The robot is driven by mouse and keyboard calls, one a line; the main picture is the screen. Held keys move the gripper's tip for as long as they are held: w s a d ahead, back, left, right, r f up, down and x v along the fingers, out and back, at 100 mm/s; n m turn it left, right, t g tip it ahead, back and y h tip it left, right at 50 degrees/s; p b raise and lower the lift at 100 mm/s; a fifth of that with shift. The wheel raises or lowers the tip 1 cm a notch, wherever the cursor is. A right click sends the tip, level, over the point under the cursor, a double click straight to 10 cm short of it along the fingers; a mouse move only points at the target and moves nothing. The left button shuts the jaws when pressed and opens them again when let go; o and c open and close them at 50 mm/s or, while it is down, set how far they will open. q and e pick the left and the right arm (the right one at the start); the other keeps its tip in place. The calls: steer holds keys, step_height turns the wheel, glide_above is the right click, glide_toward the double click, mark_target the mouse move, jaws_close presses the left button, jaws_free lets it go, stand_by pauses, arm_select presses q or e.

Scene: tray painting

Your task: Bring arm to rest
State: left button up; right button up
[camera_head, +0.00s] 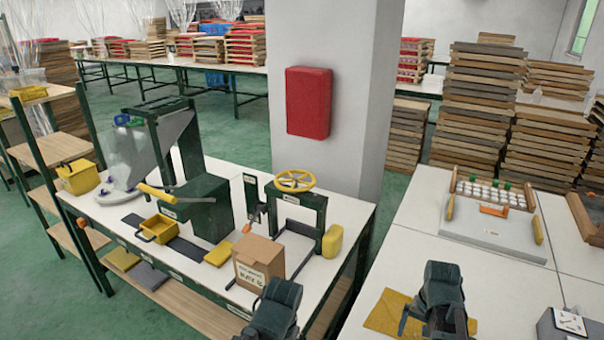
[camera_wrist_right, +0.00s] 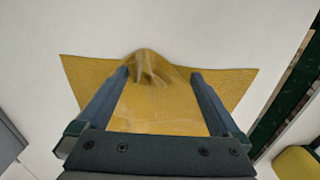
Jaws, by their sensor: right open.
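My right gripper (camera_wrist_right: 160,74) is open above a yellow cloth (camera_wrist_right: 200,100) on the white table. The cloth has a bunched, raised fold between the two fingers in the right wrist view; the fingers stand apart on either side of it. The cloth (camera_head: 387,312) also shows in the head view, partly hidden by my right arm (camera_head: 441,287). My left arm (camera_head: 275,300) comes in at the bottom edge of the head view beside a cardboard box. Its jaws cannot be made out there.
A white tray (camera_head: 490,232) lies farther back on the right table. A grey box (camera_head: 563,325) is at the right edge. Table around the cloth is clear.

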steer(key=shift+w+d, duration=0.2)
steer(key=shift+w, duration=0.05)
steer(key=shift+s+a, duration=0.1)
